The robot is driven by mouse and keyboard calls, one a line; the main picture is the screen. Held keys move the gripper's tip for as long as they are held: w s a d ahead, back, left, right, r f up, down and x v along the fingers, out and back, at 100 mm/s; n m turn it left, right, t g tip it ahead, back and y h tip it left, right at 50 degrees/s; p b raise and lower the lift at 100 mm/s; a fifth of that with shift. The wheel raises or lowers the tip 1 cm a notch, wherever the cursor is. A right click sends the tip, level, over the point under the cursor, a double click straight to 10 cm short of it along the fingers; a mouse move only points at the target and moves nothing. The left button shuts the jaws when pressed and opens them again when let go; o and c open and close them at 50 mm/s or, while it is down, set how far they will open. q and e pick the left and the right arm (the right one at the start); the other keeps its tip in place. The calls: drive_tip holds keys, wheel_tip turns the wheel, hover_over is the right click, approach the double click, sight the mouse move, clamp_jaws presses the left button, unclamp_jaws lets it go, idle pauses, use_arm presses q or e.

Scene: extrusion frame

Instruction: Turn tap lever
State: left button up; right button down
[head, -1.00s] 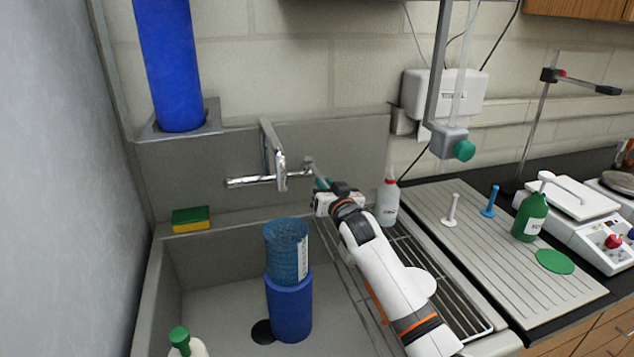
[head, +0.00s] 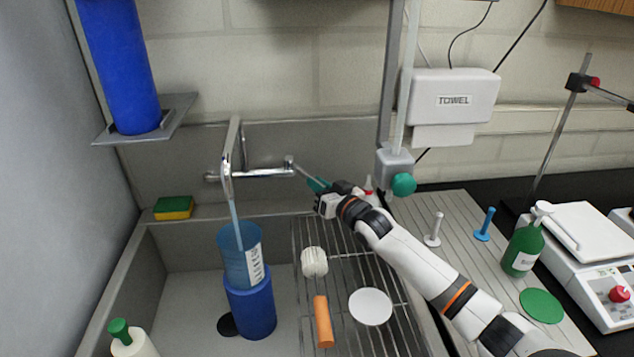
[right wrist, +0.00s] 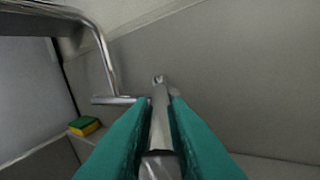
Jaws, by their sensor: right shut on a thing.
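The chrome tap (head: 262,172) is on the back wall of the sink, its spout over the sink. Its lever (head: 308,175) points out from the right end of the tap body. My right gripper (head: 318,187) is at the lever's outer end. In the right wrist view, the green fingers are shut on the lever (right wrist: 160,125), which runs between them. A stream of water (head: 235,208) falls from the spout into a clear blue beaker (head: 238,255) standing on a blue cylinder (head: 251,308) in the sink. My left gripper is out of view.
A wire rack (head: 345,275) beside the beaker holds an orange-handled brush (head: 322,318) and a white disc (head: 370,306). A sponge (head: 173,208) lies on the sink's back ledge. A red-topped bottle is partly hidden behind my right gripper.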

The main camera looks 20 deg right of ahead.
drive_tip(key=shift+f, duration=0.1)
drive_tip(key=c, duration=1.4)
unclamp_jaws()
drive_tip(key=shift+o, duration=0.2)
drive_tip(key=shift+s, duration=0.1)
drive_tip(key=b+v, duration=0.3)
drive_tip(key=v, duration=0.9)
drive_tip(key=shift+c, duration=0.2)
